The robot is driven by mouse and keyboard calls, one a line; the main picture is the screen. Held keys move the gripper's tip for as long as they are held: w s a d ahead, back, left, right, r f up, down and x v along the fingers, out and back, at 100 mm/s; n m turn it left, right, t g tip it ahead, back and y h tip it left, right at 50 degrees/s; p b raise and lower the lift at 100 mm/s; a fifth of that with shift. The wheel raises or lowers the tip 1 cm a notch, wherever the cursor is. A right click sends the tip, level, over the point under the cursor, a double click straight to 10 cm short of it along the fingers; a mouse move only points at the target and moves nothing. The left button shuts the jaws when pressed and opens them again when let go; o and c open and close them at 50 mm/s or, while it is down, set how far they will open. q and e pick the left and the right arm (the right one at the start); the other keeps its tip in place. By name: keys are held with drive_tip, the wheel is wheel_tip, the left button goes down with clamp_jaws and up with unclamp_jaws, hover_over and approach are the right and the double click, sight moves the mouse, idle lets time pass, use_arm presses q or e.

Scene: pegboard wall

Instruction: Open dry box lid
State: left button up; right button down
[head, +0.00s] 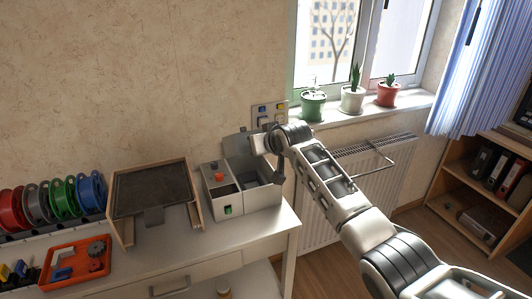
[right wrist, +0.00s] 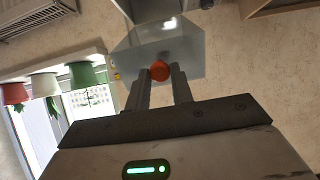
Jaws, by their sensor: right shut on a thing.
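The dry box (head: 258,200) is a pale box near the right end of the white table, with open compartments on top. Its grey see-through lid (head: 236,146) stands raised, tilted up at the back of the box. My right gripper (head: 257,145) is beside the raised lid. In the right wrist view, my right gripper (right wrist: 161,76) is shut on the lid's round orange knob (right wrist: 160,70), with the see-through lid (right wrist: 190,48) behind it. My left gripper is not in view.
A dark-topped tray (head: 152,190) stands left of the box. An orange tray (head: 75,263) with small parts and several coloured spools (head: 62,198) are further left. Behind on the right are a radiator (head: 330,185) and potted plants (head: 352,98) on the sill.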

drive_tip(key=shift+w+a+r+g, duration=0.2)
drive_tip(key=shift+w+r+g, duration=0.35)
drive_tip(key=shift+r, duration=0.1)
drive_tip(key=c, duration=1.2)
unclamp_jaws()
drive_tip(key=shift+c, duration=0.2)
drive_tip(key=b+v, duration=0.1)
drive_tip(key=v, duration=1.5)
drive_tip(key=shift+a, duration=0.15)
drive_tip(key=shift+s+f, duration=0.1)
drive_tip(key=shift+f, duration=0.05)
